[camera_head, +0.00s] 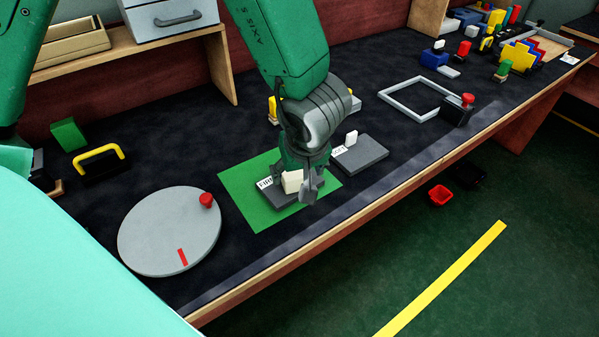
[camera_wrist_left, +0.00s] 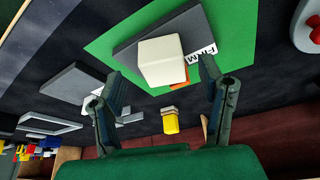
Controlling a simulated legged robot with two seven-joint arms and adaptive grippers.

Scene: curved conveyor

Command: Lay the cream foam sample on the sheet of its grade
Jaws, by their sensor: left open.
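The cream foam sample (camera_head: 292,182) sits on a dark grey sheet (camera_head: 270,197) labelled FIRM, which lies on a green mat (camera_head: 246,208). In the left wrist view the cream foam sample (camera_wrist_left: 163,62) shows beyond and between my open fingers, with the FIRM label (camera_wrist_left: 204,52) beside it. My left gripper (camera_head: 308,187) is open, right over the sample, hiding part of it. I cannot tell whether the fingers touch it. A second grey sheet (camera_head: 362,156) lies to the right; its label is partly hidden, and a small white block stands at its back edge. My right gripper is not in view.
A grey round disc (camera_head: 160,235) with a red knob lies left of the mat. A grey frame (camera_head: 390,92) and a black block with a red knob (camera_head: 457,108) stand to the right. A shelf (camera_head: 130,50) is behind. The table's front edge is close.

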